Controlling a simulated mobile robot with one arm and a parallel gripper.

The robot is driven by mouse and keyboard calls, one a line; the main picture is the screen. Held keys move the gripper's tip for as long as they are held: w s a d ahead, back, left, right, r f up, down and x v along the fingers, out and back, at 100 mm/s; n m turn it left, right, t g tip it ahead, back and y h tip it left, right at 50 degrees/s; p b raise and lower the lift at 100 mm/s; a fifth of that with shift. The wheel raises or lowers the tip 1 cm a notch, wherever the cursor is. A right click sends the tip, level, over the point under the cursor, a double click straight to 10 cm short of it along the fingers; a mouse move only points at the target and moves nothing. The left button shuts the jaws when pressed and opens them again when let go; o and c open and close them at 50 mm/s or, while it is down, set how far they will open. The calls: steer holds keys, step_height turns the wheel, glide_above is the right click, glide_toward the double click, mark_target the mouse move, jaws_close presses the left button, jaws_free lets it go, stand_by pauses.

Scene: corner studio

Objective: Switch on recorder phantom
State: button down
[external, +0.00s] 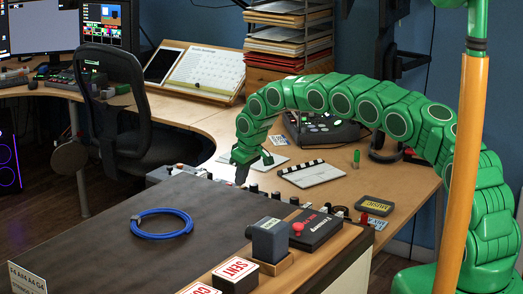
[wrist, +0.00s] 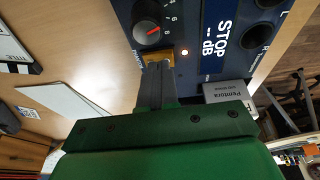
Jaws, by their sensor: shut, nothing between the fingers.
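In the wrist view a dark blue recorder panel (wrist: 210,20) fills the upper right. It carries a display (wrist: 222,35) reading "STOP -- dB", a black knob (wrist: 148,28) with a red pointer, and a small lit lamp (wrist: 184,53). A brass-coloured piece (wrist: 160,57) shows beside the lamp, partly hidden by my fingertips; I cannot tell if it is the phantom switch or its position. My gripper (wrist: 157,68) is shut and empty, its tips at the brass piece; contact is unclear. In the external view my gripper (external: 242,178) points down behind the dark-topped bench, hiding the panel there.
A label reading "Pentora" (wrist: 228,95) is beside the panel. A row of knobs (external: 265,190) runs along the bench's back edge. A clapperboard (external: 311,173), a blue cable coil (external: 161,223), a box with a red button (external: 308,228) and a grey block (external: 269,240) are nearby.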

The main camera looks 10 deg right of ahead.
steer(key=shift+r, duration=0.6)
steer(key=d+r, duration=0.3)
steer(key=r, duration=0.9)
steer(key=shift+s+d, duration=0.15)
steer(key=shift+d, duration=0.15)
steer(key=shift+d, duration=0.1)
steer(key=s+d+r+m+h, duration=0.15)
steer(key=d+r, duration=0.25)
steer(key=d, duration=0.4)
steer(key=s+d+r+m+h, duration=0.1)
steer(key=s+d+r+m, duration=0.2)
steer(key=d, duration=0.5)
steer(key=s+d+r+m+g, duration=0.1)
steer(key=s+d+r, duration=0.3)
steer(key=s+d, duration=0.25)
steer(key=s+d+r+m+g, duration=0.1)
steer(key=s+d+r, duration=0.2)
steer(key=s+d, duration=0.35)
steer(key=s+d+g, duration=0.1)
steer(key=s+d, duration=0.2)
steer(key=s, duration=1)
steer(key=s+d+m, duration=0.1)
steer(key=s+d, duration=0.3)
steer(key=s, duration=1)
steer(key=s+d+m+g, duration=0.1)
steer(key=s+d, duration=0.2)
steer(key=s, duration=1.1)
steer(key=shift+d+f+g, duration=0.25)
steer(key=shift+f+g, duration=0.05)
steer(key=shift+f, duration=0.1)
